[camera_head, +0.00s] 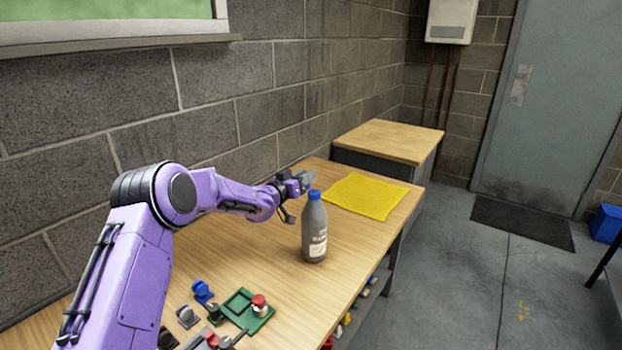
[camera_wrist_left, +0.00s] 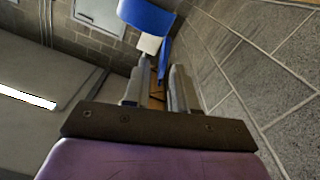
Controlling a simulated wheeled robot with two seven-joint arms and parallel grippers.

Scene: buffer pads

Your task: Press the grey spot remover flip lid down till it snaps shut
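The grey spot remover bottle (camera_head: 314,232) stands upright on the wooden table, with a pale label low on its side. Its blue cap (camera_head: 315,196) is on top; the lid's angle is too small to make out here. My left gripper (camera_head: 306,180) is beside and just above the cap, at its upper left. In the left wrist view, a blue part (camera_wrist_left: 147,17) with a whitish piece under it shows just beyond the fingertips. My right gripper is out of view.
A yellow mat (camera_head: 366,195) lies behind the bottle on the table (camera_head: 270,262). A green tray (camera_head: 246,310) with a red knob (camera_head: 259,300), a blue part (camera_head: 202,290) and other small parts lie at the front. A block wall (camera_head: 265,110) runs along the left.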

